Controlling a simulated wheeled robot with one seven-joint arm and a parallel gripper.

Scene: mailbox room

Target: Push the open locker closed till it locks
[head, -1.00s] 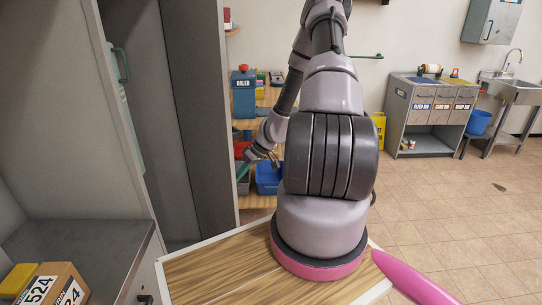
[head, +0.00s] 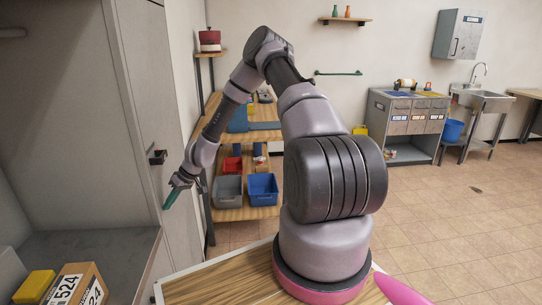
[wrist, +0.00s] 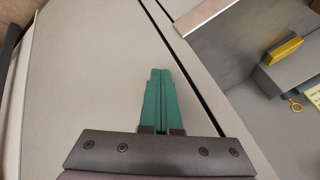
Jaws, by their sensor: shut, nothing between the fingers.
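My gripper (head: 168,203) has green fingers, shut and empty, at the door's face below the handle. In the wrist view the fingers (wrist: 158,100) point along the grey door (wrist: 85,70), near its edge. A thin dark gap runs between the door and the locker frame (wrist: 200,15). Contact with the door is unclear.
An open compartment (head: 95,250) at left holds a labelled cardboard box (head: 75,285) and a yellow item (head: 35,286). A wooden shelf (head: 245,212) with grey and blue bins stands behind my arm.

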